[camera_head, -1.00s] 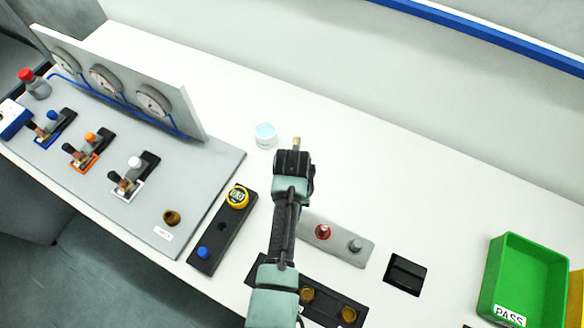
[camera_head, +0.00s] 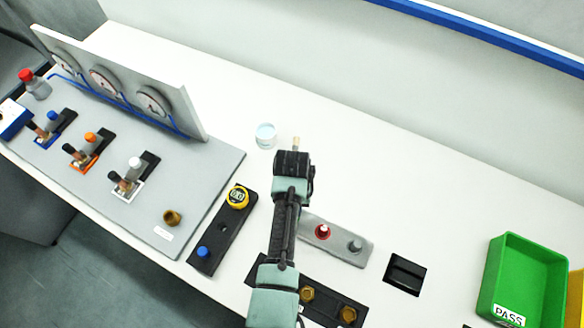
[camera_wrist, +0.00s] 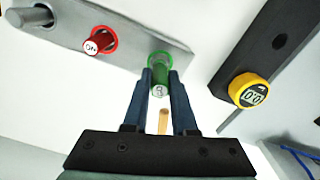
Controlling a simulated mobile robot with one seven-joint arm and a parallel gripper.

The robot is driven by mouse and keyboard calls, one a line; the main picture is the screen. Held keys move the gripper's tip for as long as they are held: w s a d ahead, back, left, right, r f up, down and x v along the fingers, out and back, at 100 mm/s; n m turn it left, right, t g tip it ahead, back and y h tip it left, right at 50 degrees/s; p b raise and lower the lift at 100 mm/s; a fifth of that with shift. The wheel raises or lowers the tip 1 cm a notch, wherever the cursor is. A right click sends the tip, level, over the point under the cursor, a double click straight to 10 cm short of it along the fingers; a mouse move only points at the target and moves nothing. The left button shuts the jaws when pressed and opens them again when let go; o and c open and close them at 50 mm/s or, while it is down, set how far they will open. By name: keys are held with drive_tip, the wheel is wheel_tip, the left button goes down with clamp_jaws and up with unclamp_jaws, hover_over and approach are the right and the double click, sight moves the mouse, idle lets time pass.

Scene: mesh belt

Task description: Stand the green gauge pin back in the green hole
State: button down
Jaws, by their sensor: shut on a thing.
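My gripper (camera_wrist: 160,82) is shut on the green gauge pin (camera_wrist: 159,88), whose labelled end faces the wrist camera. The pin lines up with the green-ringed hole (camera_wrist: 160,55) at one end of the grey block (camera_wrist: 135,39). It looks upright over or in the hole; how deep it sits I cannot tell. In the head view my arm hides the pin, the fingertips and the green hole.
A red pin (camera_head: 323,232) and a grey pin (camera_head: 356,246) stand in the same block. A dark rail (camera_head: 222,228) with a yellow round gauge (camera_head: 237,197) lies to its left. A small tan peg (camera_head: 296,143) and a clear jar (camera_head: 265,136) are beyond.

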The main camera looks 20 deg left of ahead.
drive_tip(key=shift+f+b, duration=1.35)
drive_tip(key=shift+f, duration=0.5)
drive_tip(key=c, duration=0.6)
unclamp_jaws()
drive_tip(key=shift+c, duration=0.2)
wheel_tip(320, 180, up, 13)
drive_tip(key=shift+b, duration=0.95)
